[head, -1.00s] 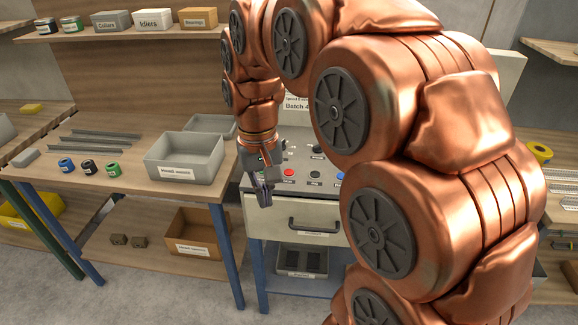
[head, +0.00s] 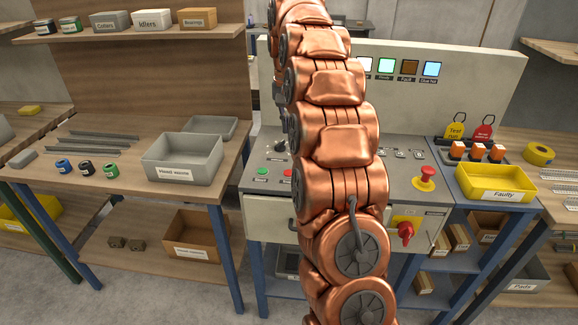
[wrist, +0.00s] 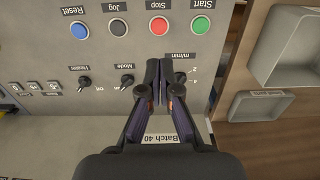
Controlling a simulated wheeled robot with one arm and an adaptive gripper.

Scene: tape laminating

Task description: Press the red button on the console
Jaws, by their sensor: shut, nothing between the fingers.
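The grey console (head: 400,172) stands in the middle of the head view, partly covered by my arm. Its flat red button (wrist: 159,26), labelled Stop, sits in the wrist view between the green Start button (wrist: 201,25) and the black Jog button (wrist: 117,28). The red button also shows in the head view (head: 288,172), just left of my arm. My gripper (wrist: 160,68) is shut and empty over the console, its tips near the knobs and below the red button in the wrist picture. The gap to the panel is unclear. In the head view my arm hides the gripper.
A blue Reset button (wrist: 78,31) and selector knobs share the panel. A red mushroom button (head: 426,174) on yellow stands at the console's right, above a red rotary handle (head: 405,231). A grey bin (head: 183,160) is on the left bench, a yellow Faulty bin (head: 495,184) at right.

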